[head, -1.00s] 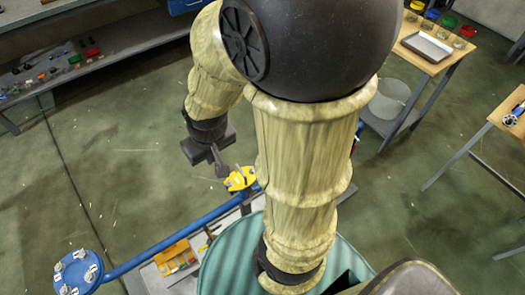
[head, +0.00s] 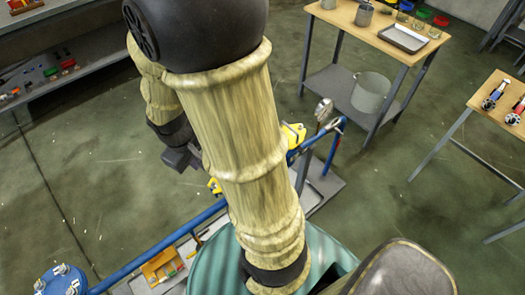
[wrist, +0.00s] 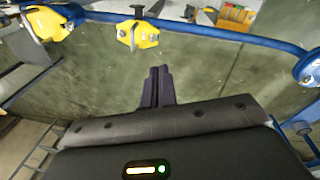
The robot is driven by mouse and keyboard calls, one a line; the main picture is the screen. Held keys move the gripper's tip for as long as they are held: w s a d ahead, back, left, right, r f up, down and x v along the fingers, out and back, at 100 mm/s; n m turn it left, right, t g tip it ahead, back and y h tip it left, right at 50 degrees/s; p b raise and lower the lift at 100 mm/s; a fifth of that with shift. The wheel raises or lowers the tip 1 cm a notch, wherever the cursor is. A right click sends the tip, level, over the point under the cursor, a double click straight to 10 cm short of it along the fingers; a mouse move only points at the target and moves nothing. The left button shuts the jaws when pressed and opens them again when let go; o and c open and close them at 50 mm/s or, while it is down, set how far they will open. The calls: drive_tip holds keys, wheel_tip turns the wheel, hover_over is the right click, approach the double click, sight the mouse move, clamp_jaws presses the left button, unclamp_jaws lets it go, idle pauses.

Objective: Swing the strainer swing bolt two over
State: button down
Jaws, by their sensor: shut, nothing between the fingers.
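A blue round flanged body (head: 60,284) with several silver bolts on its top stands at the lower left of the head view, cut off by the frame edge. It looks like the strainer, and I cannot tell which bolt is two. A blue round end with a pale bolt (wrist: 309,70) shows at the right edge of the wrist view, probably the same body. My gripper (wrist: 160,72) is shut and empty, pointing at open floor beside the blue pipe. In the head view my gripper (head: 184,160) is partly hidden by my arm and apart from the flange.
A blue pipe (head: 150,250) runs from the flange past my arm. Yellow fittings (wrist: 139,36) sit on it, and a round gauge (head: 323,110) stands behind. An orange box (head: 160,262) lies on a tray below. A wooden table (head: 352,27) stands at the back right.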

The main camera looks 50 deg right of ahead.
drive_tip(key=w+d+f+n+g+h+b, duration=0.1)
drive_tip(key=d+f, duration=0.2)
drive_tip(key=w+d+f+n+h+b, duration=0.1)
drive_tip(key=d+f+n+b, duration=0.1)
drive_tip(key=d+f, duration=0.1)
drive_tip(key=w+d+f+n+g+h+b, duration=0.1)
drive_tip(key=d+f+b, duration=0.1)
drive_tip(key=f, duration=0.3)
drive_tip(key=shift+d+f+n+g, duration=0.3)
drive_tip(key=shift+d+n, duration=0.1)
drive_tip(key=shift+d, duration=0.2)
drive_tip(key=w+d+f+n+h+b, duration=0.3)
drive_tip(key=d+f+n+h, duration=0.1)
drive_tip(key=d, duration=0.4)
drive_tip(key=shift+d+f+n+g+b, duration=0.15)
drive_tip(key=shift+f+n+g+b, duration=0.15)
drive_tip(key=shift+f, duration=0.55)
drive_tip(key=shift+w, duration=0.1)
drive_tip(key=s+d+f, duration=0.3)
drive_tip(key=d+f, duration=0.2)
drive_tip(key=d, duration=0.4)
drive_tip(key=shift+s+d+f, duration=0.25)
drive_tip(key=shift+s+d, duration=0.05)
drive_tip(key=shift+s, duration=0.05)
drive_tip(key=shift+w+r, duration=0.1)
drive_tip(key=shift+w, duration=0.05)
